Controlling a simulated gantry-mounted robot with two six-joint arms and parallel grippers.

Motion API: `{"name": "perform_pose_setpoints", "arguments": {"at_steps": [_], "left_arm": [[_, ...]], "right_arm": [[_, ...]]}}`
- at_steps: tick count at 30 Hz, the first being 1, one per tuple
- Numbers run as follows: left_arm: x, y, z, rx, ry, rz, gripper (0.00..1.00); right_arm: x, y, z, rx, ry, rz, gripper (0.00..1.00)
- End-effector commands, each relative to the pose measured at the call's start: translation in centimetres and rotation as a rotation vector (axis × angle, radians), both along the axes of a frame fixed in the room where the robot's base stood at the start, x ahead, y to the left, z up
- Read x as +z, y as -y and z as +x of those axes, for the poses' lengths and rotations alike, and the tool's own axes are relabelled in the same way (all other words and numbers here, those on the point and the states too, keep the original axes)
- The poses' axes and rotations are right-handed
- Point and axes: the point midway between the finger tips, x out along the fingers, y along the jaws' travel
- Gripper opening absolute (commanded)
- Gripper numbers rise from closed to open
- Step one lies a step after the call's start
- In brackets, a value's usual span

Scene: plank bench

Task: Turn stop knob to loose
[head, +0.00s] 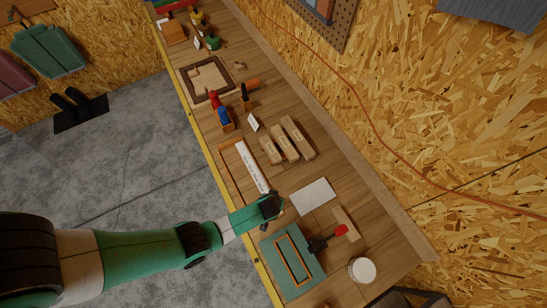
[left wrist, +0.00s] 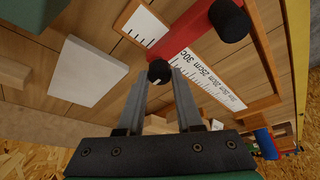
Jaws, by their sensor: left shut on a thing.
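My left gripper (head: 268,205) reaches over the front part of the bench, at the end of the ruler board. In the left wrist view my left gripper (left wrist: 160,75) is shut on a small round black knob (left wrist: 159,71), held between the fingertips. This knob is at the end of a red bar (left wrist: 190,37) that crosses the ruler (left wrist: 215,70). A second, larger black knob (left wrist: 230,20) stands on the red bar. The ruler's marks show 30 cm beside the bar. In the head view the gripper hides the knobs and bar. My right gripper is not in view.
A white rectangular sheet or plate (head: 313,196) lies beside the gripper. A green tray with an orange frame (head: 314,276), a red-ended tool (head: 341,230) and a white round container (head: 362,270) are nearer. Wooden blocks (head: 297,138) lie farther along the bench.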

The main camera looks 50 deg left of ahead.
Motion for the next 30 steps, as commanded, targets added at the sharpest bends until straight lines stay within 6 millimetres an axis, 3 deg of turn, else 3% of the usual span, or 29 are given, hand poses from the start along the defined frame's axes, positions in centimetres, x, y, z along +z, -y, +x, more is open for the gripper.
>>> {"name": "perform_pose_setpoints", "arguments": {"at_steps": [12, 30], "left_arm": [[-0.1, 0.2, 0.2, 0.391, -0.004, 0.0, 0.0], [-0.3, 0.3, 0.4, 0.789, 0.001, -0.005, 0.0]], "right_arm": [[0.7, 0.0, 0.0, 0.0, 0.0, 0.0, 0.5], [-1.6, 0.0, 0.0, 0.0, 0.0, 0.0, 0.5]]}}
